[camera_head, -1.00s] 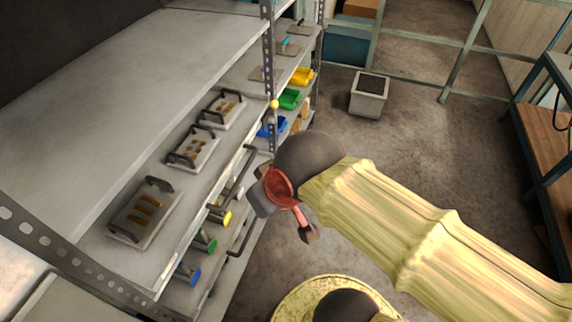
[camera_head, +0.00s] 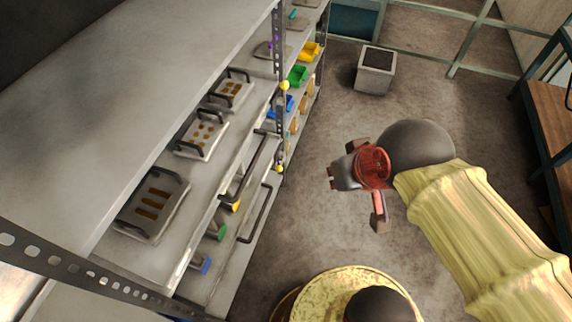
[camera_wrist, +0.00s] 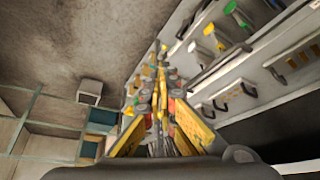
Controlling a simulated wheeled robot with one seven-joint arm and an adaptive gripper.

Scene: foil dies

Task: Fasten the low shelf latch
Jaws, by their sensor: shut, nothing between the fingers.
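The grey shelf unit (camera_head: 180,90) stands at the left in the head view. A small yellow knob (camera_head: 280,168) sits low on its front upright, and another yellow knob (camera_head: 285,86) sits higher on it. They look like latch knobs; whether either is fastened I cannot tell. My gripper (camera_head: 331,178) is right of the lower knob, apart from the shelf, over open floor, pointing left. In the wrist view my gripper (camera_wrist: 160,100) has its yellow-sided fingers together and empty, with the shelf's front to the right.
Long dark handles (camera_head: 257,212) stick out along the shelf front. Plates with dies (camera_head: 152,205) lie on the shelf, with coloured bins (camera_head: 297,76) farther back. A grey box (camera_head: 375,70) stands on the floor. A wooden-topped bench (camera_head: 555,120) is at the right. The floor between is clear.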

